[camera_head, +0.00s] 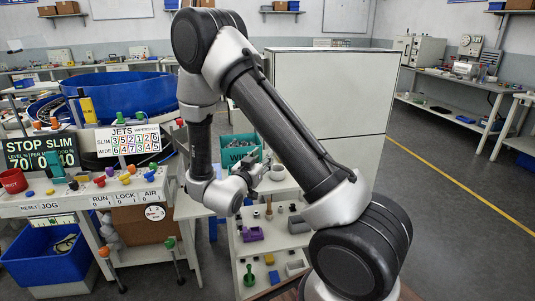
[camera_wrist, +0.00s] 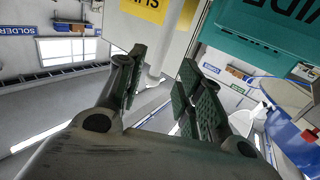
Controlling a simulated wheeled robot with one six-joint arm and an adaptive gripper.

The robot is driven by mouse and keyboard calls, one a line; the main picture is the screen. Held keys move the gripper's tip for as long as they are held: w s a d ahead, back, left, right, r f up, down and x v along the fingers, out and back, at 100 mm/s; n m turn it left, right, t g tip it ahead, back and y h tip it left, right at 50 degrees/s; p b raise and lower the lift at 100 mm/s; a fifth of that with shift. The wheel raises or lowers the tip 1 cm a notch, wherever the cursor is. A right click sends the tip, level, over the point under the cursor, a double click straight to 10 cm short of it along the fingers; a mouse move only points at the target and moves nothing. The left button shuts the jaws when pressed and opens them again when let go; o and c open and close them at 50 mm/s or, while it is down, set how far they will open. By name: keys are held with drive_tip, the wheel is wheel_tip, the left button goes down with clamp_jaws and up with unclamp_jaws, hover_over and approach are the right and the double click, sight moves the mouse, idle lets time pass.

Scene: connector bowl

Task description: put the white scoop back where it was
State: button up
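My gripper (camera_head: 256,170) is raised above the small shelf unit, in front of the teal WIDE bin (camera_head: 236,143). In the wrist view my gripper (camera_wrist: 163,88) has its two dark padded fingers apart, and nothing is clearly held between them. The teal bin (camera_wrist: 262,32) fills the upper right there, with a yellow-labelled bin (camera_wrist: 146,8) at the top. I cannot pick out the white scoop for sure. A small whitish cup-like thing (camera_head: 278,173) shows just right of my gripper, and a whitish shape (camera_wrist: 241,121) shows beside the right finger; I cannot tell what either is.
The shelf unit holds a purple block (camera_head: 252,234), a green piece (camera_head: 274,277) and several small parts. A control panel (camera_head: 105,192) with coloured knobs and a blue round bowl (camera_head: 125,97) stand left. A tall grey cabinet (camera_head: 335,95) stands behind. Open floor (camera_head: 450,225) lies right.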

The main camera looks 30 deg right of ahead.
drive_tip(key=v, duration=0.5)
drive_tip(key=w+a+r+n+y, duration=0.1)
drive_tip(key=w+a+r+y, duration=0.1)
drive_tip(key=w+r+y, duration=0.35)
drive_tip(key=s+a+r+n+y, duration=0.3)
drive_tip(key=a+r+n+y, duration=0.1)
drive_tip(key=r+y, duration=0.4)
drive_tip(key=s+d+r+n+g, duration=0.1)
drive_tip(key=s+d+g, duration=0.1)
drive_tip(key=s, duration=0.7)
drive_tip(key=s+d+r+n+g, duration=0.1)
drive_tip(key=s+d, duration=0.3)
drive_tip(key=s, duration=0.5)
drive_tip(key=s+d+r+n+g, duration=0.2)
drive_tip(key=s+d+n+g, duration=0.1)
drive_tip(key=s, duration=0.6)
drive_tip(key=shift+s+g, duration=0.35)
drive_tip(key=shift+g, duration=0.15)
drive_tip(key=shift+d, duration=0.1)
